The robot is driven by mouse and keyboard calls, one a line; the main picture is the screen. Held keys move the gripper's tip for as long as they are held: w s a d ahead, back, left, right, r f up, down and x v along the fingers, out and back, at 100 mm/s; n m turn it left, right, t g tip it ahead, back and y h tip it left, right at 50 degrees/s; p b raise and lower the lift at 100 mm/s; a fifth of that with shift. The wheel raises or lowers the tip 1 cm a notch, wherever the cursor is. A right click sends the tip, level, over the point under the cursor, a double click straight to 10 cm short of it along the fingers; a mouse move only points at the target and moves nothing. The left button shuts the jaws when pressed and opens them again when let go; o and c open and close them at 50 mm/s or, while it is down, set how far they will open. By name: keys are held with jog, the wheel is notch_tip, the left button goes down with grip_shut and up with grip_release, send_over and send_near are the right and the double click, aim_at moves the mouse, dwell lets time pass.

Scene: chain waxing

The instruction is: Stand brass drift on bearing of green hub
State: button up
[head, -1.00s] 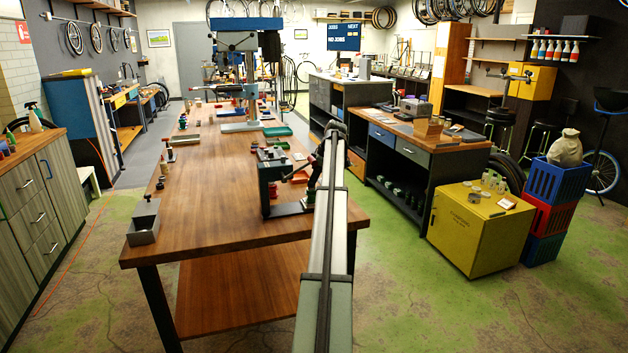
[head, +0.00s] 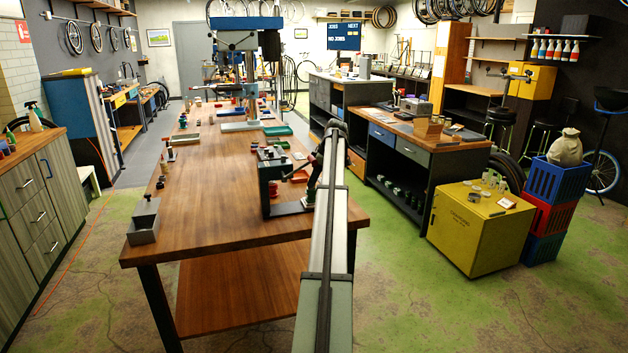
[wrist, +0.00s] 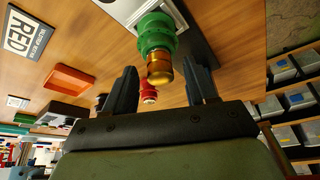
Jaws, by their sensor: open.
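In the wrist view, a green stepped hub (wrist: 156,36) stands on a pale plate on the wooden bench. A short brass cylinder (wrist: 159,70), which looks like the brass drift, sits at the hub's upper end, in line with it. My gripper (wrist: 162,66) is open, one dark finger on each side of the brass cylinder with visible gaps. Its fingers do not appear to touch it. The seat between cylinder and hub is too small to judge. In the head view, the green hub (head: 310,196) is partly hidden by my arm.
A smaller red part (wrist: 148,92) shows beyond the brass cylinder. An orange tray (wrist: 68,79) and a RED sign (wrist: 27,34) lie on the bench. In the head view, a dark green machine (head: 272,180) stands left of the hub. The bench's front left is mostly clear around a grey box (head: 145,222).

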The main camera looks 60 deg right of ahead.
jog(key=v, duration=1.1)
jog(key=shift+s+r, duration=0.2)
jog(key=shift+r, duration=0.1)
jog(key=shift+d, duration=0.1)
dwell(0.8)
